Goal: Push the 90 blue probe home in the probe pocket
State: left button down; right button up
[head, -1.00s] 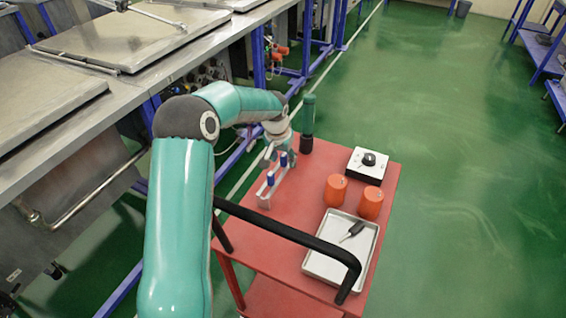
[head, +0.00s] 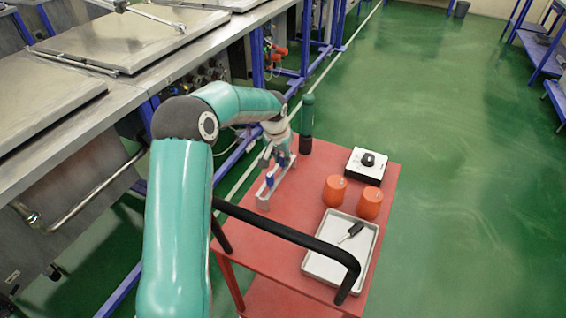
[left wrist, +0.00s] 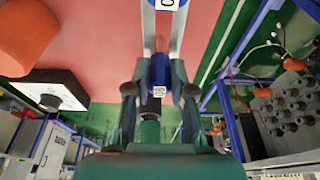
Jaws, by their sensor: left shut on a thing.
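A grey metal stand (head: 264,200) is on the red cart, at its left side. One blue probe (head: 270,181) stands upright in it. My left gripper (head: 281,158) is low over the far end of the stand. In the left wrist view my left gripper (left wrist: 158,92) is shut on a blue probe (left wrist: 158,70) with a white label that seems to read 90. The stand's two pale bars (left wrist: 148,28) run up from there past a second white label (left wrist: 167,4), only partly in view. I cannot make out the probe pocket; the probe's lower end is hidden. My right gripper is not in view.
The red cart (head: 300,215) also holds a dark green cylinder (head: 307,122), a box with a black knob (head: 358,168), two orange pots (head: 334,191) and a white tray (head: 312,262) with a black-handled tool (head: 352,231). A black handle bar (head: 285,229) crosses its near side.

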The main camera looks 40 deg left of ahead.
pick_arm(q)
jog(key=shift+w+a+p+v, duration=0.1)
jog(key=shift+w+p+v, duration=0.15)
jog(key=shift+p+v, duration=0.65)
jog(key=shift+w+a+p+v, duration=0.1)
jog(key=shift+w+p+v, duration=0.3)
jog(key=shift+v, duration=0.95)
jog(key=shift+w+a+p+v, duration=0.1)
jog(key=shift+p+v, duration=0.7)
jog(key=shift+v, duration=0.3)
jog(key=shift+r, duration=0.1)
